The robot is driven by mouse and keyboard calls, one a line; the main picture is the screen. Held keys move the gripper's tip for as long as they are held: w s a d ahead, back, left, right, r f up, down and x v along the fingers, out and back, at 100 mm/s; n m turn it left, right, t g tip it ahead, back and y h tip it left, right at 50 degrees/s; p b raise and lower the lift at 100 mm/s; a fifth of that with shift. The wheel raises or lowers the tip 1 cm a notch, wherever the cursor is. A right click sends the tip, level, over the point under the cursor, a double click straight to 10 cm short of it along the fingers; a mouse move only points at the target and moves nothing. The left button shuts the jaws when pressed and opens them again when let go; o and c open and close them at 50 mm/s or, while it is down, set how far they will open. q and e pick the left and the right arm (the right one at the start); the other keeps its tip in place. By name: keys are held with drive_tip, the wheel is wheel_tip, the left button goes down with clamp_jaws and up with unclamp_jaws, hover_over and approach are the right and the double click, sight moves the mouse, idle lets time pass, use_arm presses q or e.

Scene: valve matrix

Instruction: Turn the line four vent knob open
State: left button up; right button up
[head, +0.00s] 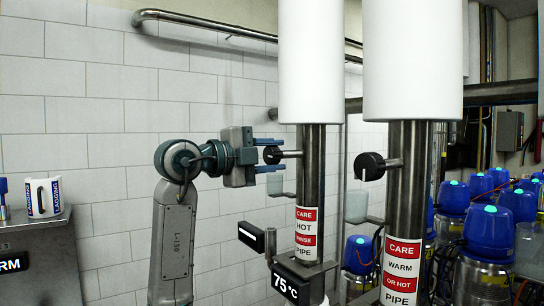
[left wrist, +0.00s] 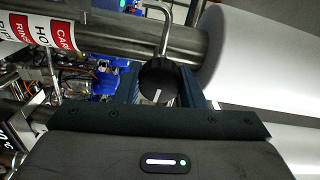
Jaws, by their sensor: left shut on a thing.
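A round black knob (head: 272,154) sits on a short metal stem on the left steel pipe, which has a "care hot rinse pipe" label. My left gripper (head: 279,155) reaches it from the left, with one blue finger above and one below. In the left wrist view the knob (left wrist: 157,80) is between the two fingers, and my left gripper (left wrist: 161,84) is shut on it. A white pointer line shows on its face. A second black knob (head: 371,167) is on the right pipe, clear of the gripper. I see no line number on either knob. My right gripper is not in view.
Two steel pipes with thick white sleeves (head: 310,60) stand upright. A "75°C" display (head: 286,286) is low on the left pipe. Several blue-topped units (head: 489,231) stand at the right. A metal cabinet (head: 42,255) with a white container (head: 44,197) is at the left.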

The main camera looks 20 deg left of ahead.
use_arm(q)
drive_tip(key=shift+n, duration=0.5)
drive_tip(key=o, duration=1)
drive_tip(key=shift+a, duration=0.1)
